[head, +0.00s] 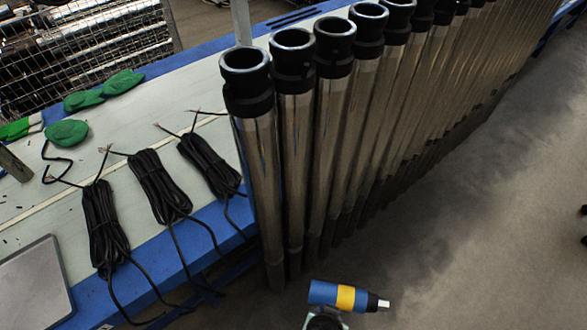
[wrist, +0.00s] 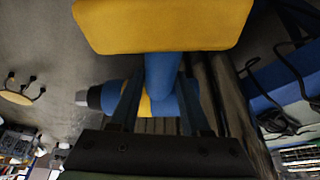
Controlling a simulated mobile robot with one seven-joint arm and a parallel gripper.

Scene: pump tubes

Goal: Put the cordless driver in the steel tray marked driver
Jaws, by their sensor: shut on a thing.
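The cordless driver (head: 345,296) is blue with a yellow band and a pale metal tip, at the bottom of the head view. It is held up in the air over the floor, right of the bench, tip pointing right. In the wrist view the driver (wrist: 163,72) shows its blue handle and wide yellow base. My gripper (wrist: 160,105) is shut on it, with one dark finger on each side of the handle. A grey steel tray (head: 32,287) lies on the bench at the lower left of the head view, partly cut off. I see no readable mark on it.
A row of tall steel tubes with black collars (head: 247,85) stands along the bench's right edge. Several black cable bundles (head: 160,190) lie on the bench between tray and tubes. Green cloth-like items (head: 67,132) lie further back, near a wire mesh basket (head: 85,45).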

